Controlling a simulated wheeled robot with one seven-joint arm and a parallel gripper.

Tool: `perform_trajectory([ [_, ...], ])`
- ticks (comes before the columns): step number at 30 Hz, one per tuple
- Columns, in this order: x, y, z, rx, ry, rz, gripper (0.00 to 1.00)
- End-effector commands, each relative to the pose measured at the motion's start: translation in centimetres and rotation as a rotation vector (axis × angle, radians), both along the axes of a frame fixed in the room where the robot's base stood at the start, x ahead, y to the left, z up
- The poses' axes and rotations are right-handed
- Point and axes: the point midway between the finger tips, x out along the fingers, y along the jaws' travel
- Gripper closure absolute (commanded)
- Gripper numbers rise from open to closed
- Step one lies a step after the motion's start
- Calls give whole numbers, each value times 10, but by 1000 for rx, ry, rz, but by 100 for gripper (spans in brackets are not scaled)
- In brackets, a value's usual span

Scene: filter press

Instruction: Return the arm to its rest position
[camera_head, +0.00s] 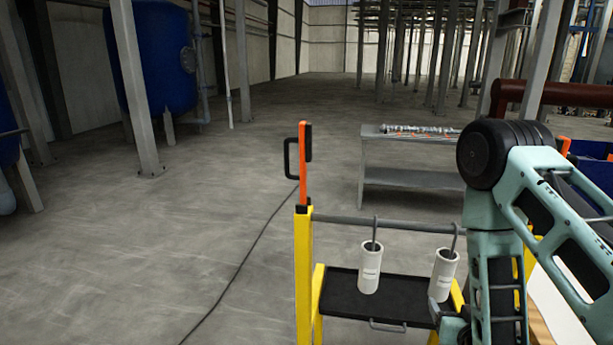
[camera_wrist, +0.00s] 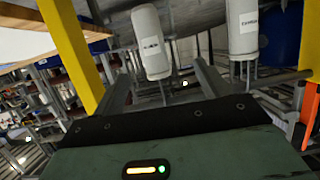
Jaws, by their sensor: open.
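My gripper (camera_wrist: 165,78) shows in the wrist view with its two fingers spread apart. No object is clearly held between them. One white labelled cylinder (camera_wrist: 152,45) appears beyond the gap between the fingers, and a second white cylinder (camera_wrist: 242,30) is to its right. In the head view, my teal arm is folded at the right, and my gripper does not show there. The left white cylinder (camera_head: 370,268) and the right white cylinder (camera_head: 443,275) hang by hooks from a grey bar (camera_head: 390,225), above a black tray.
A yellow cart frame (camera_head: 303,270) with an orange post and black handle (camera_head: 303,165) carries the black tray (camera_head: 375,305). My arm overlaps its right side. A grey table (camera_head: 390,150) stands behind. Open concrete floor lies to the left, with a dark cable (camera_head: 245,255) across it.

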Motion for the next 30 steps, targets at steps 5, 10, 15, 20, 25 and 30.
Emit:
perform_trajectory([
  [5,18,58,10,103,166,99,24],
  [10,10,124,28,167,369,243,24],
  [15,-25,184,53,170,582,413,24],
  [20,-78,225,84,112,779,578,24],
  [25,-147,244,119,-11,981,731,24],
  [30,-206,239,147,-148,1138,823,24],
])
